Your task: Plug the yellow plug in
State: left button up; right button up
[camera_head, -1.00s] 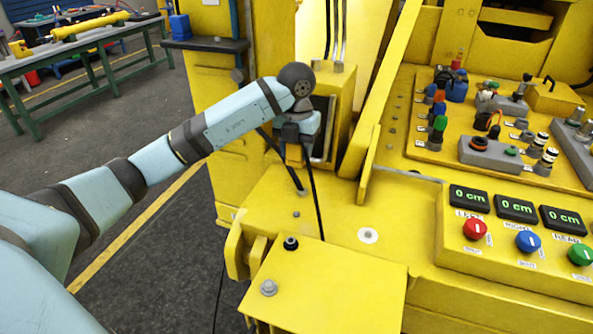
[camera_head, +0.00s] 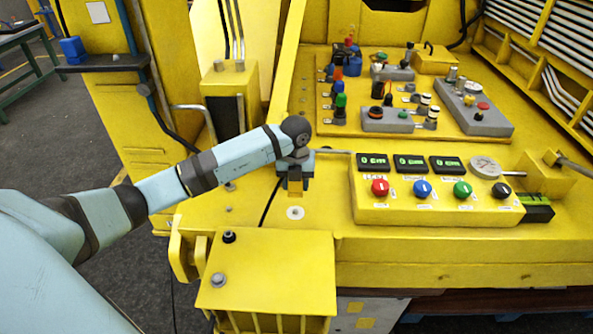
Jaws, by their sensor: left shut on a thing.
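My left gripper (camera_head: 293,181) points down and is shut on the yellow plug (camera_head: 295,187), which shows only as a small patch at the fingers. A thin black cable (camera_head: 268,204) hangs from the plug down to the yellow deck. The gripper is over the deck, just left of the control box (camera_head: 430,206) and behind a pale ring (camera_head: 295,212) on the deck. I cannot tell how far the plug is above the deck. I cannot make out a socket for it with certainty. My right gripper is not in view.
The control box carries displays reading 0 cm and coloured knobs. A panel (camera_head: 455,148) with buttons and levers stands behind it. A yellow housing with a dark face (camera_head: 226,116) rises behind my left arm. A raised yellow plate (camera_head: 268,275) lies in front.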

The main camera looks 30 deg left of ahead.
aim_at(296, 210)
pick_arm(q)
jog(key=shift+f+b, duration=0.35)
jog(key=shift+f, duration=0.25)
notch_tip(296, 210, down, 4)
jog(key=shift+r+b, duration=0.25)
jog(key=shift+b, duration=1)
jog(key=shift+f+b, duration=0.3)
jog(key=shift+f, duration=0.25)
jog(key=shift+f, duration=0.15)
jog(key=shift+f, duration=0.3)
jog(key=shift+f+b, duration=0.25)
jog(key=shift+b, duration=0.1)
jog(key=shift+f+b, duration=0.5)
jog(key=shift+f, duration=0.35)
